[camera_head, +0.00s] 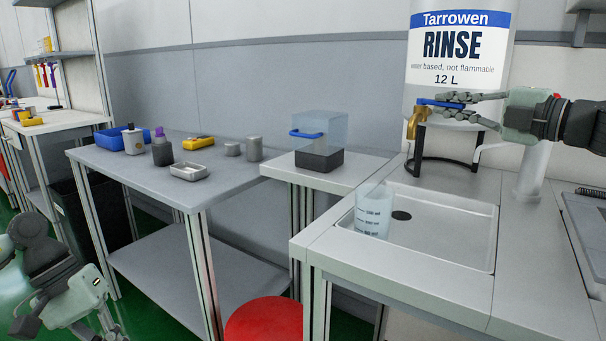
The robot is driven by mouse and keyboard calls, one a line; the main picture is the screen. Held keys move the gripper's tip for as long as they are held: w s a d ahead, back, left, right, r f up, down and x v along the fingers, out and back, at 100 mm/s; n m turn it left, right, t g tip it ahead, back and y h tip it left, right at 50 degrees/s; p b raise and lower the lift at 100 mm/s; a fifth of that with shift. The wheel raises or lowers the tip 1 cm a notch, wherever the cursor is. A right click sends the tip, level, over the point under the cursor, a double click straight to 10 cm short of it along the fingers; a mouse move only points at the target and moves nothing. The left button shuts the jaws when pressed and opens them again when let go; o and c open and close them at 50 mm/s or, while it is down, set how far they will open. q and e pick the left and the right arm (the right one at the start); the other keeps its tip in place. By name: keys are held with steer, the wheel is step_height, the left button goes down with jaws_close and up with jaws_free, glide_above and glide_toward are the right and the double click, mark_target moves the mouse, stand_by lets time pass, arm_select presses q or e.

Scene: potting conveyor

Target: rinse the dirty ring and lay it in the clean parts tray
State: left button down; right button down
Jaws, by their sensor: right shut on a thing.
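My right gripper (447,106) is shut on the blue tap lever (428,102) of the brass tap (416,123), at the front of the large rinse container (452,60). I see no clear stream of water below the spout. I cannot make out the dirty ring anywhere. A small grey metal tray (188,172) lies on the grey table; whether it is the clean parts tray I cannot tell. My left gripper (98,328) is low at the bottom left, partly cut off, away from the tables; its opening is unclear.
A clear measuring beaker (373,212) stands in the white sink (455,228). A clear box with a blue handle (320,137) sits on a dark base. The grey table (140,162) bears a blue bin (112,139), bottles and cylinders. A red stool (264,320) stands in front.

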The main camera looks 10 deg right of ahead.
steer(key=c, duration=1.6)
jaws_free()
steer(key=shift+c, duration=0.2)
steer(key=shift+v, duration=0.75)
steer(key=v, duration=1)
steer(key=shift+s+d, duration=0.15)
steer(key=shift+s, duration=0.05)
